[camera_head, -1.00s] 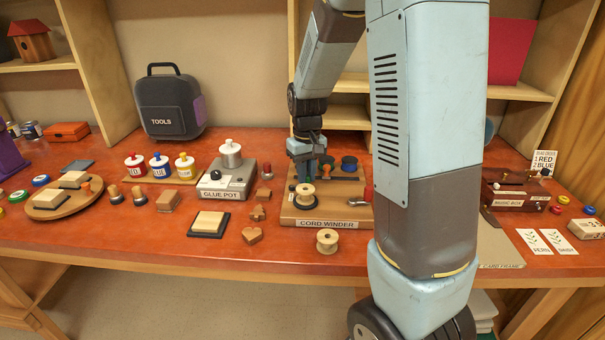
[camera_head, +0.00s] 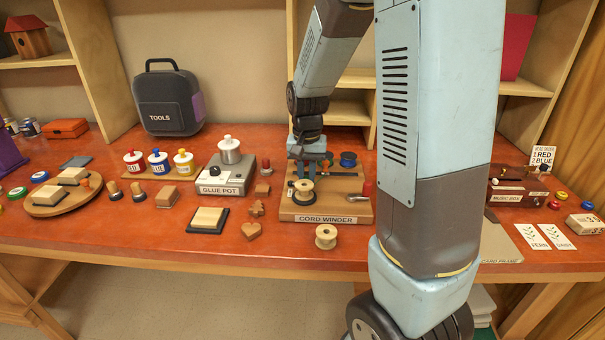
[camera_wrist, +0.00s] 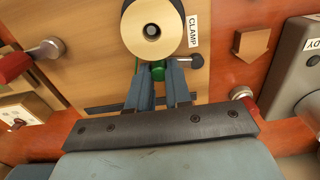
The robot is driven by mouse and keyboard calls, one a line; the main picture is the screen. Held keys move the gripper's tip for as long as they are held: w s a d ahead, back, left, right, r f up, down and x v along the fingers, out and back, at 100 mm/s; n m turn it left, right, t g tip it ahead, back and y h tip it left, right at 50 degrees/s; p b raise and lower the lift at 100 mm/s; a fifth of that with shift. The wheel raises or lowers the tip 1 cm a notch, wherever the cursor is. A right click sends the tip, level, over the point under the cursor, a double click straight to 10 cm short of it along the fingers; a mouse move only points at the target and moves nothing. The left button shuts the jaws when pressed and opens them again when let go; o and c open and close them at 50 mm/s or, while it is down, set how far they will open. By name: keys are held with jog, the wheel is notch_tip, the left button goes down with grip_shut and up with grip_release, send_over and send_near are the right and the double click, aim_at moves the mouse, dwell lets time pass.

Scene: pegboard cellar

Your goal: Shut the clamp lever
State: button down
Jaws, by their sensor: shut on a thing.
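The cord winder (camera_head: 330,206) stands on the bench with a pale wooden spool (camera_head: 303,190) on it; the spool also shows in the wrist view (camera_wrist: 152,28). My gripper (camera_wrist: 159,88) is low over the winder, just behind the spool. Its fingers are shut on a small green thing (camera_wrist: 158,71), mostly hidden between them. The knob lies just outside one finger, apart from the grip as far as I can see.
A crank with a red handle (camera_head: 366,188) is at the winder's right. Red (camera_head: 328,161) and blue (camera_head: 348,160) bobbins stand at its back. The glue pot (camera_head: 227,176) is close on the left. A loose spool (camera_head: 326,236) lies in front.

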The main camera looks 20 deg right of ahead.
aim_at(306, 177)
jog(key=shift+a, duration=0.15)
jog(key=c, duration=1.1)
grip_release()
jog(key=shift+o, duration=0.2)
jog(key=shift+r, duration=0.1)
notch_tip(306, 177, up, 14)
jog(key=shift+f, duration=0.25)
jog(key=s+r+n+t, duration=0.2)
jog(key=s, duration=0.8)
jog(key=s+r+n+t, duration=0.2)
jog(key=s+r+t, duration=0.1)
jog(key=s, duration=0.7)
jog(key=shift+s+r+n+t, duration=0.2)
jog(key=shift+s+n+t, duration=0.1)
jog(key=shift+n, duration=0.1)
